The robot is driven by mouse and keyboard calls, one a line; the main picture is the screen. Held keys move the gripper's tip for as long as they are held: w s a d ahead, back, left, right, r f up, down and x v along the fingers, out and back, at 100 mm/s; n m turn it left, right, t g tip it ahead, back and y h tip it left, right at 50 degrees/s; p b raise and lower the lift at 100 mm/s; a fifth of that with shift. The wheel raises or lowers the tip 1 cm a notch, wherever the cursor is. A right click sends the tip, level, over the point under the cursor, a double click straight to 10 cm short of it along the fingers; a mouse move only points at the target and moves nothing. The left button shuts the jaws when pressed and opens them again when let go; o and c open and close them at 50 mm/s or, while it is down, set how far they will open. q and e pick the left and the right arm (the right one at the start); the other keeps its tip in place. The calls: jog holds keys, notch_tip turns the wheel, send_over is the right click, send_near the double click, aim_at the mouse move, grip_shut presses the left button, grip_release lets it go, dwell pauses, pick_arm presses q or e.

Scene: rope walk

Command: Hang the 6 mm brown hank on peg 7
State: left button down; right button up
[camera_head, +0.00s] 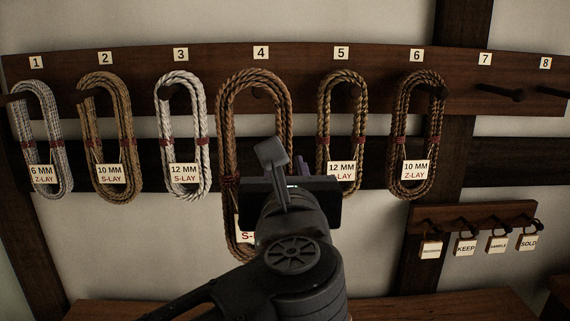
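A large brown hank (254,85) hangs at peg 4 (258,93), its top loop over the peg and its bottom lower than the others. Its tag (247,236) is mostly hidden; only "S-" shows, so I cannot read its size.
Hanks hang at peg 1 (39,120), peg 2 (105,100), peg 3 (180,85), peg 5 (330,110) and peg 6 (405,105). Peg 8 (552,92) is bare. A small tag rack (470,218) sits below peg 7; wooden surfaces (450,306) line the bottom.

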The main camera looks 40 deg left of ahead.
pick_arm(q)
jog(key=b+v, duration=0.1)
jog(key=v, duration=0.9)
jog(key=shift+s+b, duration=0.25)
jog(key=shift+b, duration=0.1)
jog(key=shift+d, duration=0.1)
dwell(1.0)
